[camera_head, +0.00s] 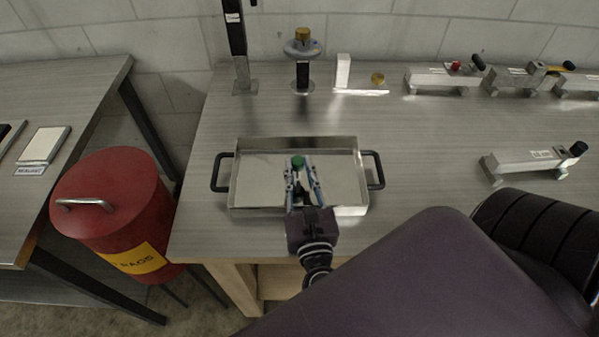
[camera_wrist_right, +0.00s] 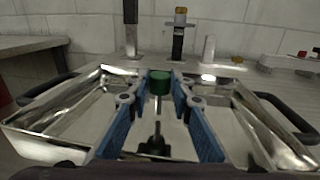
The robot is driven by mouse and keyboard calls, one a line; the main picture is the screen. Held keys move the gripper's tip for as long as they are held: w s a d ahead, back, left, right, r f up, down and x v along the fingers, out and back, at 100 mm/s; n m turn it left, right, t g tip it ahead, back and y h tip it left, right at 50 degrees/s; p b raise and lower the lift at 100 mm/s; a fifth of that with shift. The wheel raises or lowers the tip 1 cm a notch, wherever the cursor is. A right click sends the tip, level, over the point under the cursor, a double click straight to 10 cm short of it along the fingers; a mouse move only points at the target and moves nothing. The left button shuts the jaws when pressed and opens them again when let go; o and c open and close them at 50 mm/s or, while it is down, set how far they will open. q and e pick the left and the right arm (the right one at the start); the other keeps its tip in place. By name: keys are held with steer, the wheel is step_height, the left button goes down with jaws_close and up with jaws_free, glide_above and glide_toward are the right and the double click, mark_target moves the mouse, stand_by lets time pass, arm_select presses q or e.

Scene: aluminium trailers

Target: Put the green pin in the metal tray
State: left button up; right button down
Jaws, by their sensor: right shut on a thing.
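The metal tray (camera_head: 345,166) is a shallow shiny rectangle with a dark handle at each end, on the workbench. Its walls also show in the right wrist view (camera_wrist_right: 65,100). My right gripper (camera_head: 301,170) is over the tray and shut on the green pin (camera_head: 298,161). The green pin's head (camera_wrist_right: 159,82) shows upright between the fingertips (camera_wrist_right: 160,88) in the right wrist view. A dark green shape lower between the fingers may be its reflection in the tray floor. I cannot tell whether the pin touches the tray. My left gripper is not in view.
A red lidded bin (camera_head: 112,208) stands left of the workbench (camera_head: 420,130). Upright fixtures, including a brass-topped post (camera_head: 303,75), stand behind the tray. Metal clamp fixtures (camera_head: 525,162) sit to the right. The bench between the tray and the right fixtures is clear.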

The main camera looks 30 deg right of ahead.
steer(key=shift+f, duration=0.2)
steer(key=shift+f, duration=0.15)
steer(key=c, duration=1.7)
jaws_free()
steer(key=shift+r, duration=0.25)
steer(key=b+v, duration=0.3)
steer(key=v, duration=0.8)
steer(key=shift+s+f+b, duration=0.1)
steer(key=shift+s+b, duration=0.05)
steer(key=shift+b, duration=0.2)
steer(key=shift+s+a, duration=0.2)
steer(key=shift+s, duration=0.15)
